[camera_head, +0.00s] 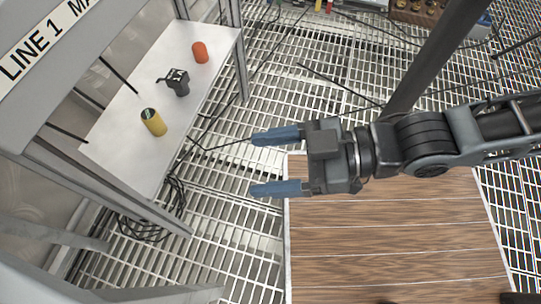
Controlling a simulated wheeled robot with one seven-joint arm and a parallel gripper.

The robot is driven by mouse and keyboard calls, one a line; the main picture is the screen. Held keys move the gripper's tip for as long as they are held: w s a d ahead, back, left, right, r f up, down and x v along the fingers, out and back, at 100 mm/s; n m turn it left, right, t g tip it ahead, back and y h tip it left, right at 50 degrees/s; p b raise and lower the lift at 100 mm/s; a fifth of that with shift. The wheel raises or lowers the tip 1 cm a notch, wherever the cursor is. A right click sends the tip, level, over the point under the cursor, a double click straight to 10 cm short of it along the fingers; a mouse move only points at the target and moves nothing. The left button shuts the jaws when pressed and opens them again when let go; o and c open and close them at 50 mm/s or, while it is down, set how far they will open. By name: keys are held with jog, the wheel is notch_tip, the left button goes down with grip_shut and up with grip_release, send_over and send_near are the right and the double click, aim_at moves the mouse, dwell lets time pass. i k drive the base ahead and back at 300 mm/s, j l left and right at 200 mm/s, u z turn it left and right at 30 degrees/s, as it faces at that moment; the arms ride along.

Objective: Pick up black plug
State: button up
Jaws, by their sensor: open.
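The black plug (179,82) stands on a white shelf (118,118) at the left, between two other objects. It is a dark, blocky piece with a small part sticking out to its left. My gripper (276,162) is to the right of the shelf and apart from it, pointing left. Its two blue fingers are spread, with nothing between them. The gripper is lower in the picture than the plug and well to its right.
A yellow cylinder (153,122) stands nearer on the shelf, and an orange cylinder (200,52) stands farther back. A grey frame with a "LINE 1" sign (45,45) rises over the shelf's left side. Black cables (150,225) lie on the grated floor. Wooden boards (390,235) lie below my arm.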

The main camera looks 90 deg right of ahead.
aim_at(178, 80)
jog(key=k+l+u, duration=0.15)
jog(key=l, duration=0.3)
jog(key=k+l+u, duration=0.15)
jog(key=l, duration=0.3)
jog(key=k+l+u, duration=0.15)
jog(key=l, duration=0.25)
jog(key=k+l+u, duration=0.15)
jog(key=k+l, duration=0.1)
jog(key=l, duration=0.1)
